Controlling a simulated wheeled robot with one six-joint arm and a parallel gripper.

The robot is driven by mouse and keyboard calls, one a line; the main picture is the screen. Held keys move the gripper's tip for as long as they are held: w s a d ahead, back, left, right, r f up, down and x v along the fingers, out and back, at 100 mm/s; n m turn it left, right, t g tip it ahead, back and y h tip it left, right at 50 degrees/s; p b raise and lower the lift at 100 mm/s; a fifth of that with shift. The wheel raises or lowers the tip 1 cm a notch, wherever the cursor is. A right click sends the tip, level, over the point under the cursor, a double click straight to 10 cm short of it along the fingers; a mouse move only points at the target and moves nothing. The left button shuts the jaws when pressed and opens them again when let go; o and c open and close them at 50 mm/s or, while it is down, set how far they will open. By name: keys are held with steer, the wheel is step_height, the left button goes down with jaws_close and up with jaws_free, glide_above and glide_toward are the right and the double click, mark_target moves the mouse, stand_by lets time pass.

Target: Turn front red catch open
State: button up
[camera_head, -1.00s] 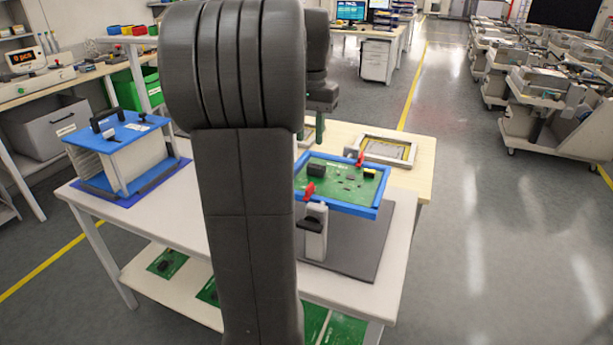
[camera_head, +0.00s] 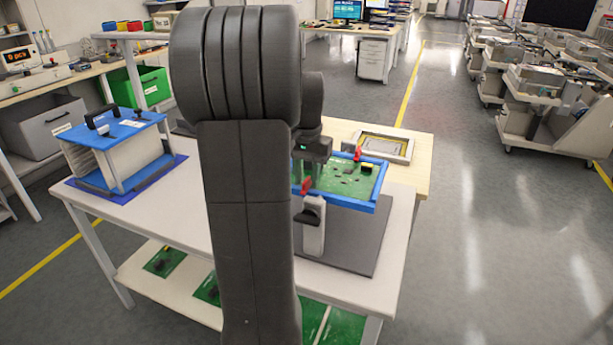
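The blue frame (camera_head: 381,205) holds a green circuit board (camera_head: 345,183) and stands raised above a dark grey mat on the white table. The front red catch (camera_head: 307,186) is at the frame's near left edge, above a light grey post with a black knob. A second red catch (camera_head: 357,154) stands upright at the far edge. My gripper (camera_head: 305,180) is just above and beside the front catch. Its fingers are small here and partly behind my arm, so their opening and any contact with the catch are unclear.
A blue-topped rack (camera_head: 137,128) stands on the left of the white table (camera_head: 150,218). A grey frame with a yellow border (camera_head: 382,144) lies on the wooden surface behind the board. The floor to the right is clear up to the trolleys (camera_head: 545,100).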

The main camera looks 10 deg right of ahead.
jaws_close()
steer(key=shift+r+n+p, duration=0.1)
steer(key=shift+n+p, duration=0.25)
steer(key=shift+n, duration=0.05)
steer(key=shift+r+n+p, duration=0.1)
steer(key=shift+n+p, duration=0.65)
steer(key=shift+n, duration=0.15)
steer(key=n+p, duration=0.2)
steer(key=n, duration=0.2)
steer(key=shift+n, duration=0.3)
steer(key=n+p, duration=0.2)
steer(key=n, duration=0.3)
steer(key=n+p, duration=0.1)
steer(key=n, duration=0.4)
steer(key=shift+w+p, duration=0.1)
steer(key=shift+p, duration=0.25)
steer(key=shift+n, duration=0.5)
